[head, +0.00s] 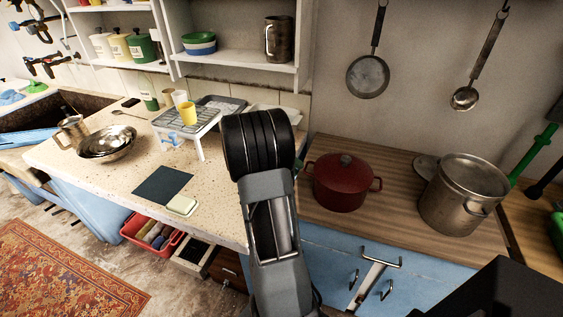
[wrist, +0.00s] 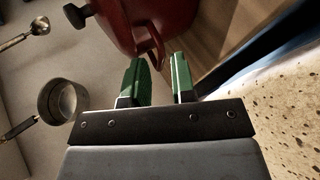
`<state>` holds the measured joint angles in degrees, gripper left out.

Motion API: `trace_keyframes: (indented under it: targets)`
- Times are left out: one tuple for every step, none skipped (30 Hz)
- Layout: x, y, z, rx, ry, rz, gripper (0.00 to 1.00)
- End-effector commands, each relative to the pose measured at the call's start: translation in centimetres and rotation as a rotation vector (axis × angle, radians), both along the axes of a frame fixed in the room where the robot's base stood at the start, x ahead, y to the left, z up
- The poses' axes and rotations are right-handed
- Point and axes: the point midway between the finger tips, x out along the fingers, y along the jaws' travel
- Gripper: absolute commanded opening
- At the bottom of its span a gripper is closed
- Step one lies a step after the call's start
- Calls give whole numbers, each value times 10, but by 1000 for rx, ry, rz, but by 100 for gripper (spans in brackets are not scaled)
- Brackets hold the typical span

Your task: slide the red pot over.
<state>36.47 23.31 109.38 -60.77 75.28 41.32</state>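The red pot (head: 341,184) stands upright on the wooden counter, with its lid on and a loop handle on each side. In the wrist view the red pot (wrist: 165,14) fills the top, and its near handle (wrist: 153,43) shows just beyond the fingertips. My gripper (wrist: 160,77) has two green-padded fingers held apart with a gap between them. The handle lies in front of this gap; I cannot tell whether it touches a finger. In the head view my arm hides the gripper and covers the area left of the pot.
A pan (head: 368,76) and a ladle (head: 464,98) hang on the wall behind. The speckled stone counter (head: 215,187) lies to the left.

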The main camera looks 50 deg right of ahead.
Motion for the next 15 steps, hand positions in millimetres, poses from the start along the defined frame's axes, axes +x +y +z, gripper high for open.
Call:
trace_keyframes:
  targets:
    - [-5, -5, -4, 0, 2, -3, 24]
    - [-8, -7, -6, 0, 2, -3, 24]
    - [-11, -10, -8, 1, 0, -3, 24]
    - [-13, -12, -10, 0, 0, -2, 24]
    - [-14, -14, -12, 1, 1, -2, 24]
    - [-16, -16, -13, 0, 1, -1, 24]
    - [-18, -17, -15, 0, 1, -1, 24]
    - [-19, -19, -16, 0, 0, -1, 24]
    - [-21, -20, -17, 0, 0, -1, 24]
    - [-22, -21, -18, 1, 1, 0, 24]
    - [-22, -22, -19, 1, 1, 0, 24]
    - [-23, -22, -20, 1, 1, 0, 24]
    - [-24, -23, -20, 1, 1, 1, 24]
    - [-24, -23, -20, 1, 1, 1, 24]
    - [-24, -24, -21, 1, 1, 1, 24]
